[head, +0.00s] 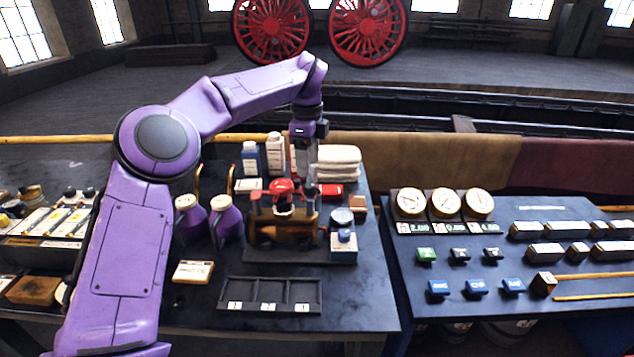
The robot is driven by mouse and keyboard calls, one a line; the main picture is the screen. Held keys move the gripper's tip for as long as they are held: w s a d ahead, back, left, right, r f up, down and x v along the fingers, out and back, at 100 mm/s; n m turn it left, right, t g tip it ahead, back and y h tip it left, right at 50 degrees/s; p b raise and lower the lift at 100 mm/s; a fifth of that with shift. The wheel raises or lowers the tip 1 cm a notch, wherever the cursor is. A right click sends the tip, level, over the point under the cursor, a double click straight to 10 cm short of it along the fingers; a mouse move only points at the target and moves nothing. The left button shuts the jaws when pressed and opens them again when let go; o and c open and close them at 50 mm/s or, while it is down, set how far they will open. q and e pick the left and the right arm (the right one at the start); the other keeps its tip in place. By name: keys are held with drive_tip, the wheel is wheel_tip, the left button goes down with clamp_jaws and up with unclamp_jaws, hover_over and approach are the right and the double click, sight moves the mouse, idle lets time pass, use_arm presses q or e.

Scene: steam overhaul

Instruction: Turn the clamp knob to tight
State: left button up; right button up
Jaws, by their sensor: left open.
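A red knob (283,187) sits on top of a brown and dark clamp fixture (268,231) in the middle of the table; I take it as the clamp knob. The fixture stands on a dark base plate. My left gripper (304,188) points down beside the knob, on its right. It is open, and nothing shows between its fingers. The fingertips are small and partly merge with the objects behind, so I cannot tell whether they touch the knob. My right gripper is not in view.
Purple bottles (226,222) stand left of the fixture. A blue-and-white container (343,246) is close on its right. White folded cloths (338,158) and bottles (275,154) stand behind. An empty three-slot tray (269,292) lies in front. A second table (552,209) with gauges is at right.

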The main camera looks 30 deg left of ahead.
sight(310, 185)
use_arm(q)
drive_tip(key=f, duration=0.6)
drive_tip(key=shift+w+d+f+p, duration=0.15)
drive_tip(key=shift+w+d+p, duration=0.1)
drive_tip(key=shift+p, duration=0.15)
drive_tip(key=shift+s, duration=0.25)
drive_tip(key=shift+c, duration=0.9)
drive_tip(key=c, duration=0.9)
drive_tip(key=shift+o, duration=0.2)
